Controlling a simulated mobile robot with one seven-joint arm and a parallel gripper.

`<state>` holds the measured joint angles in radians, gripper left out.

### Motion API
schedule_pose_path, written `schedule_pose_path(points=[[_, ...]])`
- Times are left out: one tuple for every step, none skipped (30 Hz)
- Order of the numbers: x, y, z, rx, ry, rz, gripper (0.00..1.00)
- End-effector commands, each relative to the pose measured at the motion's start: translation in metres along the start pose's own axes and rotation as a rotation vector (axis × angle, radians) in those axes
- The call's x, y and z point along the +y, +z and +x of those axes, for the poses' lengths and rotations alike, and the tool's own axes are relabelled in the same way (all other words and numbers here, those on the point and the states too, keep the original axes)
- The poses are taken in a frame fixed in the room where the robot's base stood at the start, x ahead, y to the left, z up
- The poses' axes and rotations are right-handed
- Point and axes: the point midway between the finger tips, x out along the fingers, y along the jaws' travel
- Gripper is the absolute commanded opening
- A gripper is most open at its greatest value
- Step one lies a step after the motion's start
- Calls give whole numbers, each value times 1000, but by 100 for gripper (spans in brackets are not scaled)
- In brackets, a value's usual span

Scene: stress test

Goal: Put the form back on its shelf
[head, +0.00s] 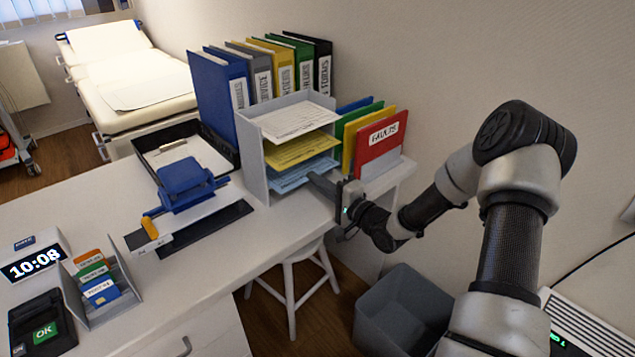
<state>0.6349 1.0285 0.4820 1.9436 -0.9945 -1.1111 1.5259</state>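A grey stacked form shelf (257,172) stands on the white desk. A white printed form (297,121) lies on its top level. A yellow form (300,151) lies on the middle level, and blue forms (292,177) lie on the lower level. My gripper (320,184) is at the right front of the shelf, at the height of the lower level. Its fingertips overlap the right edge of the blue forms in the picture. I cannot tell whether the fingers are closed on a blue form or only beside it.
Binders (217,85) stand behind the shelf. A red folder (378,147) and other folders stand right of it. A blue hole punch (186,183), a black tray (150,143) and a card rack (97,290) are left. A stool (291,285) and grey bin (405,312) stand below the desk edge.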

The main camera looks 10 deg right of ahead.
Motion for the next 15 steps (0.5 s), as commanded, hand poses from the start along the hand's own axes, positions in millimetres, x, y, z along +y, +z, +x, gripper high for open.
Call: schedule_pose_path(points=[[0,0,0,0,0,0,0],[0,0,0,0,0,0,0],[0,0,0,0,0,0,0],[0,0,0,0,0,0,0],[0,0,0,0,0,0,0],[0,0,0,0,0,0,5],[0,0,0,0,0,0,10],[0,0,0,0,0,0,15],[0,0,0,0,0,0,22],[0,0,0,0,0,0,23],[0,0,0,0,0,0,23],[0,0,0,0,0,0,23],[0,0,0,0,0,0,23],[0,0,0,0,0,0,23],[0,0,0,0,0,0,23]])
